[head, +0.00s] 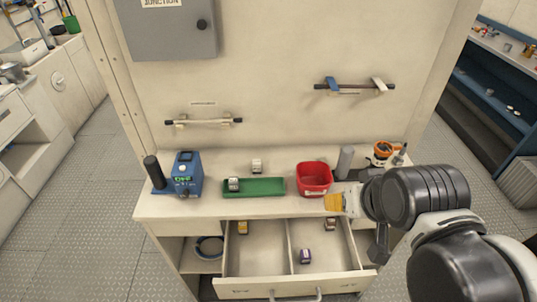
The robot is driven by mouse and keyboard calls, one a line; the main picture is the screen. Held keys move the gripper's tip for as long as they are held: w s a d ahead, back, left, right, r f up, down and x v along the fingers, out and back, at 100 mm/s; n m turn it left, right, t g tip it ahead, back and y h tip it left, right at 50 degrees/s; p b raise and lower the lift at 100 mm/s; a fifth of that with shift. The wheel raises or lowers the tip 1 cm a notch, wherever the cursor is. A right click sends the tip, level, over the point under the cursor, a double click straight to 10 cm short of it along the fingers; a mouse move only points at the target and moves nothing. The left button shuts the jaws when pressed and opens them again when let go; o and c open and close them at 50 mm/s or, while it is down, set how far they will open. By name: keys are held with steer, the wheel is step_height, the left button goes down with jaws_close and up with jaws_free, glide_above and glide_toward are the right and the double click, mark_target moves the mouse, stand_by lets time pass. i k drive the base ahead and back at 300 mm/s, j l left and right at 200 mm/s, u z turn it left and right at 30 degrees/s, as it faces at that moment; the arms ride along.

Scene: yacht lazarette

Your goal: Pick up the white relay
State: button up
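One small whitish block (256,166), likely a relay, stands on the counter behind the green tray (265,187). Another small whitish block with a dark part (233,184) sits at the left end of the tray. Both are too small to tell exactly which is the white relay. My gripper (352,200) is at the counter's right, right of the red bin and well apart from both blocks. Its fingers are not clear, so I cannot tell if it is open. A yellow-orange piece (335,204) shows at its tip; I cannot tell whether it is held.
The red bin (314,180) stands right of the tray, a blue device (187,174) left of it. A grey cylinder (345,161) and an orange-topped item (382,150) stand behind my arm. The open drawer (262,262) below holds several small blocks, including a purple one (305,256).

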mark_target(256, 163)
steer(key=k+j+z, duration=0.3)
steer(key=j, duration=0.15)
steer(key=k+j+z, duration=0.3)
steer(key=k+j, duration=0.05)
steer(key=j, duration=0.1)
